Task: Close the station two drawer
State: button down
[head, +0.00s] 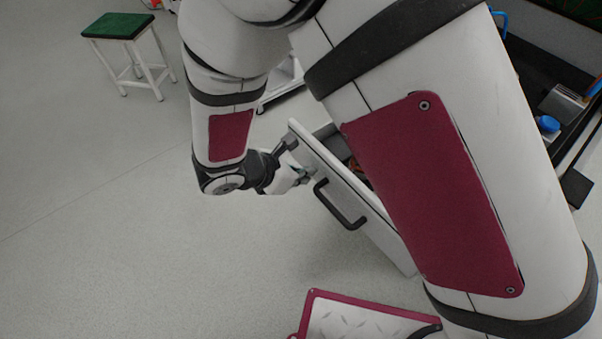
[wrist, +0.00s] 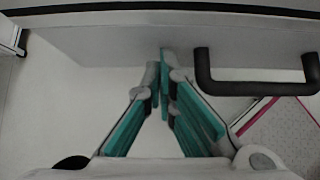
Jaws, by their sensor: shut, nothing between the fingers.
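The drawer (head: 385,232) stands pulled out in the head view, its grey front facing left and down. Its black bar handle (head: 341,205) sits on that front. In the wrist view the drawer front (wrist: 110,42) spans the top of the picture, with the handle (wrist: 255,86) at the right. My gripper (head: 304,178) is shut and empty. It is at the drawer front, to the left of the handle. In the wrist view its fingertips (wrist: 161,62) overlap the lower part of the front; I cannot tell whether they touch it. My arm hides much of the drawer and the bench.
A green-topped stool (head: 118,27) stands on the open floor at the upper left. A dark bench with a blue round item (head: 548,124) is at the right. My base, with a red edge, shows at the bottom. The floor at the left is clear.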

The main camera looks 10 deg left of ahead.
jog(key=w+d+b, duration=0.1)
jog(key=w+d, duration=0.3)
jog(key=w, duration=0.1)
jog(key=w+d+b, duration=0.1)
jog(key=w+d, duration=0.3)
jog(key=w, duration=0.1)
jog(key=w+d+b, duration=0.2)
jog(key=w+d, duration=0.2)
jog(key=w, duration=0.1)
jog(key=shift+w+d, duration=0.15)
jog(key=shift+w, duration=0.25)
jog(key=shift+w+d, duration=0.35)
jog(key=shift+w, duration=0.05)
jog(key=shift+r, duration=0.1)
